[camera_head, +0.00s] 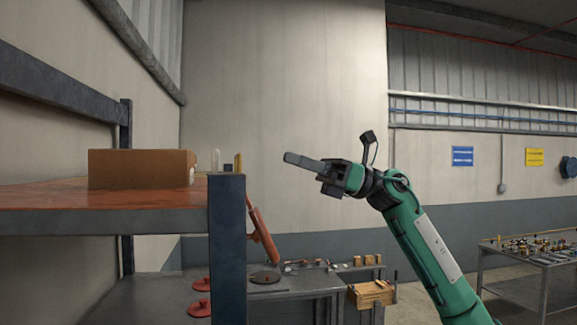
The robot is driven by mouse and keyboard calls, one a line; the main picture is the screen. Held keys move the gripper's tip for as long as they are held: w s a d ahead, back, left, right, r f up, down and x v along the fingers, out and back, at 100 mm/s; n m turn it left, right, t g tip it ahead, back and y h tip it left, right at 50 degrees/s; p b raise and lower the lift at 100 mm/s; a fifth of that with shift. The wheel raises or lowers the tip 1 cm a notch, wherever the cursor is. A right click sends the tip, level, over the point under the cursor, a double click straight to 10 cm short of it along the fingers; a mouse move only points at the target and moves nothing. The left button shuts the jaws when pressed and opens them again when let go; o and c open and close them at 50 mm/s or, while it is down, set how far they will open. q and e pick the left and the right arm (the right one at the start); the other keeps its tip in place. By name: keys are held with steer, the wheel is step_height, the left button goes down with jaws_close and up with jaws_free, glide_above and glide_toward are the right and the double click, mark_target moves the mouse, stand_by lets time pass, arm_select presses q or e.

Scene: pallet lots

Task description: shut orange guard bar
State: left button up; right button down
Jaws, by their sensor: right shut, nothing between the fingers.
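An orange bar (263,236), which looks like the guard bar, shows just right of the dark shelf post (227,250). It stands tilted, its lower end to the right, and its upper end is partly hidden by the post. My right gripper (290,158) is raised on its green arm, above and right of the bar and apart from it. Its fingers point left, are shut and hold nothing. My left gripper is not in view.
A brown box (140,168) sits on the orange-topped shelf (60,197) at left. Below are a grey bench (300,285), red discs (200,308) and a wooden crate (370,293). A cluttered table (525,262) stands at right.

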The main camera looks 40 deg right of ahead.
steer(key=b+v, duration=0.6)
steer(key=v, duration=0.5)
steer(key=shift+d, duration=0.2)
steer(key=shift+s+f, duration=0.1)
